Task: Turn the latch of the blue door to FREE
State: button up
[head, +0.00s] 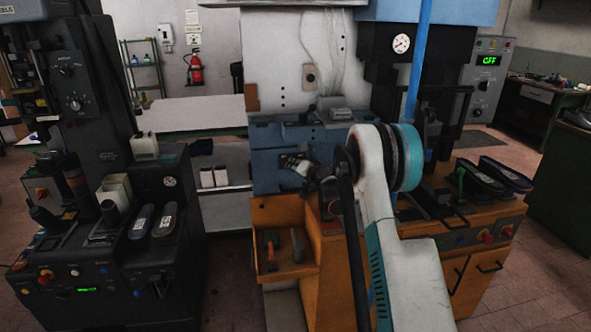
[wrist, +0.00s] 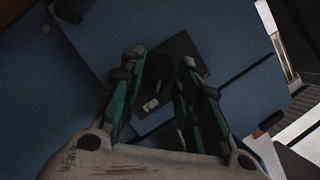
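The blue door (head: 262,160) is on the front of the machine in the middle of the head view and fills much of the wrist view (wrist: 95,50). A dark latch (wrist: 160,70) sits on a black plate (wrist: 180,48) on it, with small pale lettering that I cannot read surely. My gripper (wrist: 160,66) has its two green, dark-tipped fingers apart, one on each side of the latch. I cannot tell whether either finger touches it. In the head view my gripper (head: 298,167) is small and dark against the door, and the latch is not distinguishable.
An orange cabinet (head: 285,210) with an open bay holding tools is below the door. Dark shoes (head: 480,178) lie on the right ledge. A black machine (head: 110,240) stands at left. A lit display (head: 488,61) shows at upper right.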

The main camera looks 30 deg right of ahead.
jog(key=shift+w, duration=0.2)
grip_shut()
dwell(0.4)
jog(key=shift+w+a+n+g+h+b, duration=0.15)
jog(key=shift+n+g+h+b, duration=0.3)
jog(key=shift+n+h, duration=1.25)
jog(key=shift+s+a+n+g+h+b, duration=0.1)
jog(key=shift+a+n+g+h+b, duration=0.55)
jog(key=shift+n, duration=1.7)
jog(key=shift+w+d+n+h+b, duration=0.1)
jog(key=shift+d+n+h+b, duration=0.2)
jog(key=shift+n+h, duration=1.5)
jog(key=shift+n, duration=0.45)
